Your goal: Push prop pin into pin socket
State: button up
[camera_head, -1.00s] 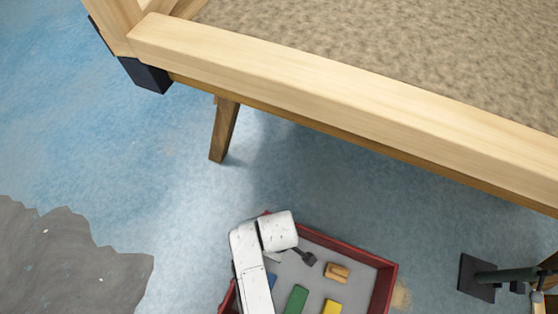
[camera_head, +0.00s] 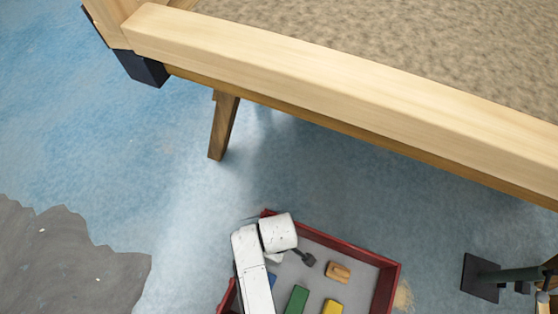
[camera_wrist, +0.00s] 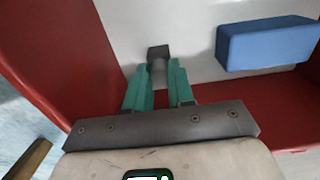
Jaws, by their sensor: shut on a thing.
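In the wrist view my gripper (camera_wrist: 158,88) has its teal fingers shut on a small grey piece with a dark square head, which I take to be the prop pin (camera_wrist: 158,53). It is inside or just above a red-walled tray (camera_wrist: 60,40) with a pale floor. In the head view my white arm reaches over this tray (camera_head: 385,285) and hides the fingers. A dark knob on a thin stem (camera_head: 308,259) shows beside the arm's end; I cannot tell if it is the same piece. I cannot make out a pin socket in either view.
A blue block (camera_wrist: 265,42) lies right of my gripper. The tray also holds green (camera_head: 296,300), yellow (camera_head: 331,307) and wooden (camera_head: 338,271) blocks. A wooden frame (camera_head: 320,80) with a dark corner bracket (camera_head: 142,68) spans the top. A dark stand (camera_head: 481,278) is at right. Blue floor between is clear.

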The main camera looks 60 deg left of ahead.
grip_shut()
jog(key=shift+r+p, duration=0.7)
jog(key=shift+p, duration=0.2)
dwell(0.5)
jog(key=shift+r+p, duration=1.75)
jog(key=shift+p, duration=0.35)
